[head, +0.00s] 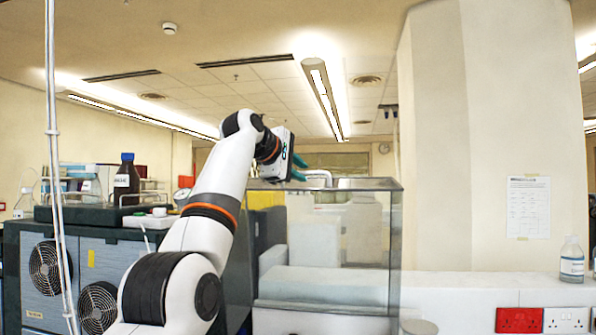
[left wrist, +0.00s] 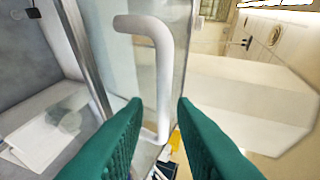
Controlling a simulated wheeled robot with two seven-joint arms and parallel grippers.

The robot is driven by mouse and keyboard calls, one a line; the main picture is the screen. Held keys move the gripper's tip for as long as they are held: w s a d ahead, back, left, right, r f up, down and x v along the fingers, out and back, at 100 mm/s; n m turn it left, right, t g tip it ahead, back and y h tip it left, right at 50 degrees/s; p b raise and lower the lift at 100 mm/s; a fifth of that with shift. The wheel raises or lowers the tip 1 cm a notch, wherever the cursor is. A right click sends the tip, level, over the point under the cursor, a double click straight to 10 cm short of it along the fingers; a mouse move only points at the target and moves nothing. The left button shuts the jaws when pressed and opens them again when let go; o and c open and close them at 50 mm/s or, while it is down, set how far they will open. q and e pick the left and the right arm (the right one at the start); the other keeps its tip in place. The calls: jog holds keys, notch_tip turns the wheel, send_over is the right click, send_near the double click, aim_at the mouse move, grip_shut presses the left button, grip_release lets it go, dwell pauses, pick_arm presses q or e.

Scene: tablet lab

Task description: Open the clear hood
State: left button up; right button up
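The clear hood (head: 345,235) is a box of transparent panels with dark edges on the white bench. Its white bar handle (head: 318,176) is at the upper front edge. In the left wrist view the handle (left wrist: 160,70) runs between the two green fingers of my left gripper (left wrist: 160,105). The fingers are apart, with gaps on both sides of the handle. In the head view my left gripper (head: 300,168) is beside the handle, its fingers partly hidden by the wrist. My right gripper is in neither view.
A grey machine with fans (head: 97,305) stands at the left, with a dark bottle (head: 126,180) on top. A white pillar (head: 495,140) rises behind the bench. A clear bottle (head: 572,262) stands on the bench's right. White blocks (head: 325,285) are visible through the hood.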

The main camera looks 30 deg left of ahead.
pick_arm(q)
jog(key=shift+o, duration=0.4)
jog(key=shift+s, duration=0.15)
jog(key=shift+s+b, duration=0.2)
jog(key=shift+b, duration=0.15)
jog(key=b+v, duration=0.5)
jog(key=v, duration=0.6)
jog(key=shift+s+r, duration=0.2)
